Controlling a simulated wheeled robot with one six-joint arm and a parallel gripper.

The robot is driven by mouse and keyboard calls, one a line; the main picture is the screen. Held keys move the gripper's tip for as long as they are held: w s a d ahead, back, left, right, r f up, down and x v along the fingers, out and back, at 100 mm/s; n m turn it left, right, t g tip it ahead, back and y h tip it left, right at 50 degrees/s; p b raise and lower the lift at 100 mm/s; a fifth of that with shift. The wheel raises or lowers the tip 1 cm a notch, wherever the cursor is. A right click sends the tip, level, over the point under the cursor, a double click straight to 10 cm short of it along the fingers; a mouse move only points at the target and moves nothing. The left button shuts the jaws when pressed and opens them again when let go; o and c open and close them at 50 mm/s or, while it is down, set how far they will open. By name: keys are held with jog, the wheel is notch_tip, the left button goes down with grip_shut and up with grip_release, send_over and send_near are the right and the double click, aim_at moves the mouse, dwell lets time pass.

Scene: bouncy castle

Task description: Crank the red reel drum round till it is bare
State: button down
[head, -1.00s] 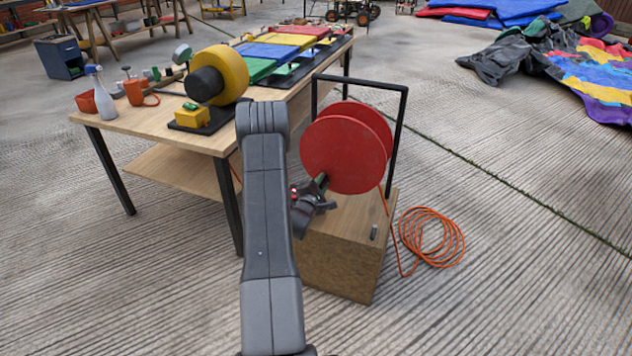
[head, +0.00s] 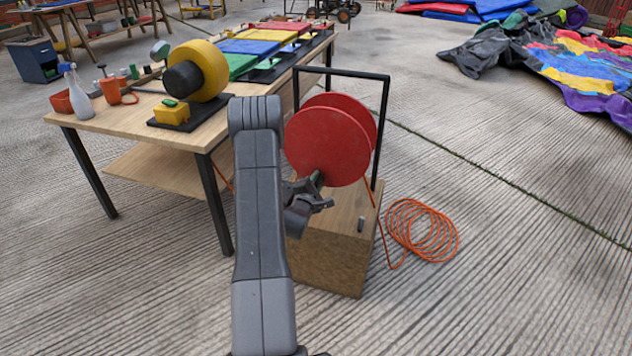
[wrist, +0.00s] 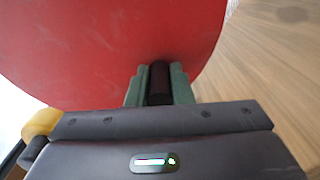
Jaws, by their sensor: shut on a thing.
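The red reel drum (head: 328,146) stands in a black frame (head: 384,110) on a wooden box (head: 335,245). An orange cord (head: 422,232) lies coiled on the ground to the right of the box, and one strand runs up from it to the drum. My gripper (head: 318,182) is at the lower part of the drum's near face. In the wrist view, the green fingers of my gripper (wrist: 160,88) are closed around a dark crank handle (wrist: 160,80) in front of the red disc (wrist: 115,50). How much cord is on the drum is hidden between its discs.
A wooden workbench (head: 75,118) stands to the left, close to the box. It carries a yellow roller (head: 207,68), a spray bottle (head: 80,95) and coloured panels. The concrete floor to the right is mostly clear.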

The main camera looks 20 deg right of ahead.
jog(key=c, duration=1.3)
grip_release()
jog(key=shift+d, duration=0.1)
jog(key=p+v, duration=0.2)
jog(key=v, duration=1.2)
jog(key=shift+w, duration=0.1)
jog(key=b+x, duration=0.2)
jog(key=x, duration=1.2)
